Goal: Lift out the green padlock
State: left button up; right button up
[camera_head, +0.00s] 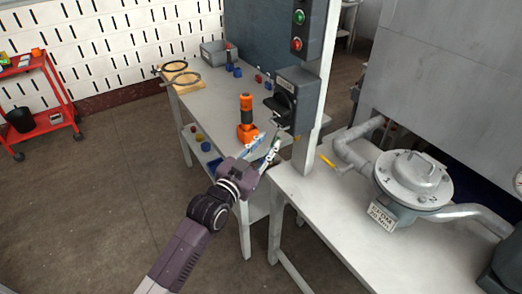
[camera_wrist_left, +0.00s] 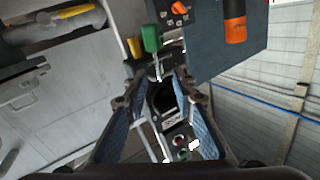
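The green padlock (camera_wrist_left: 152,39) shows in the left wrist view at upper centre, with its metal shackle toward a dark box (camera_wrist_left: 165,97). In the head view this box (camera_head: 297,92) is mounted on the post, and I cannot make out the padlock's green body there. My left gripper (camera_head: 264,146) points up at the box from below. Its fingers (camera_wrist_left: 156,92) are spread apart in the left wrist view, with nothing held between them. The padlock lies beyond the fingertips, and contact with it does not show. My right gripper is not in view.
The post carries a green and red button box (camera_head: 299,30). An orange drill (camera_head: 247,118) stands on the grey bench (camera_head: 212,105) left of the gripper. A yellow handle (camera_head: 327,161) and a piped valve body (camera_head: 413,178) are on the right. Open floor is at left.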

pick_arm(q)
jog(key=shift+x, duration=1.65)
jog(key=shift+c, duration=0.4)
grip_shut()
